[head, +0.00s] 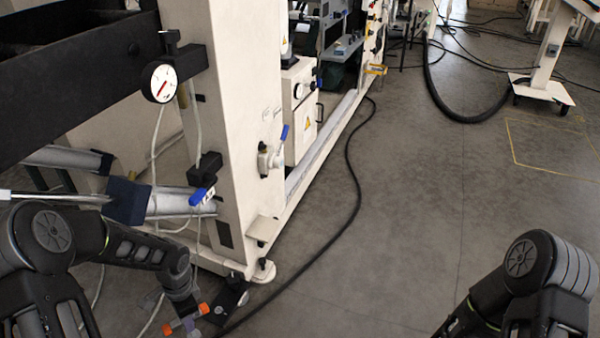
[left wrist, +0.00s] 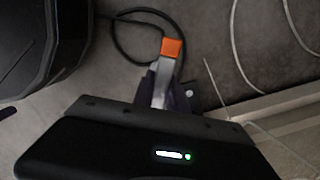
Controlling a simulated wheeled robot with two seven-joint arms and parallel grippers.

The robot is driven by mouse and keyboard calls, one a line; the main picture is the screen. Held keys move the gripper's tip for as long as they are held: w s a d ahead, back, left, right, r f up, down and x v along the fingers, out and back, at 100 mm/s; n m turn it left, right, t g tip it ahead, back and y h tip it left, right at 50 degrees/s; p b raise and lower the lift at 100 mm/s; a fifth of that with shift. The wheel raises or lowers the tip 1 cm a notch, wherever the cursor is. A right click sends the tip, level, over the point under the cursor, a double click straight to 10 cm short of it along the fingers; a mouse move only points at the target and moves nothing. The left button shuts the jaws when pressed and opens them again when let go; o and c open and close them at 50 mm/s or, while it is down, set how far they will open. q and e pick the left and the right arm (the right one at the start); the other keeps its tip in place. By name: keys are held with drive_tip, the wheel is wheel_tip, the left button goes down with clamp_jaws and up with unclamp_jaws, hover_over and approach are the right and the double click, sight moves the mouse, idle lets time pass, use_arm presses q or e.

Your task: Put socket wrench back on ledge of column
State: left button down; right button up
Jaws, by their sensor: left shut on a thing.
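The socket wrench (head: 170,328) shows as a short bar with orange ends at the bottom of the head view. In the left wrist view one orange end of the wrench (left wrist: 172,47) and part of its grey body stick out past the jaws. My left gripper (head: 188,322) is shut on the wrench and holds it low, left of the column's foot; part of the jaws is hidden. The white column (head: 233,110) stands upright, with a small ledge (head: 263,230) low on its side. The ledge looks empty, up and right of the wrench. My right gripper is out of view.
A dial gauge (head: 161,82) and a blue-handled valve (head: 271,158) stick out from the machine. A black hose (head: 353,195) runs along the floor beside the column. Pale cables hang left of the column. The grey floor (head: 420,200) to the right is mostly clear.

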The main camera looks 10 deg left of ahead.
use_arm(q)
drive_tip(key=w+d+r+n, duration=0.2)
drive_tip(key=d+r, duration=0.5)
drive_tip(key=r, duration=0.5)
drive_tip(key=w+d+r+n, duration=0.1)
drive_tip(key=w+d+r, duration=0.2)
drive_tip(key=d+r, duration=0.65)
drive_tip(key=w+a+r+n+p, duration=0.1)
drive_tip(key=w+r+n+p, duration=0.1)
drive_tip(key=r+p, duration=1)
drive_tip(key=w+a+r+n+p, duration=0.1)
drive_tip(key=r+n+p, duration=0.3)
drive_tip(key=r+p, duration=0.8)
drive_tip(key=w+p, duration=0.1)
drive_tip(key=p, duration=0.2)
drive_tip(key=shift+a+r+h, duration=0.15)
drive_tip(key=shift+r+h, duration=0.1)
drive_tip(key=shift+h, duration=0.15)
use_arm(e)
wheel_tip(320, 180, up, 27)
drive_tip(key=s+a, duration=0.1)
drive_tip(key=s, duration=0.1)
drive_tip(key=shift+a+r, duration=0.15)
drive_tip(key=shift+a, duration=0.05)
use_arm(q)
drive_tip(key=s+f, duration=0.3)
drive_tip(key=f, duration=1.2)
drive_tip(key=shift+s, duration=0.4)
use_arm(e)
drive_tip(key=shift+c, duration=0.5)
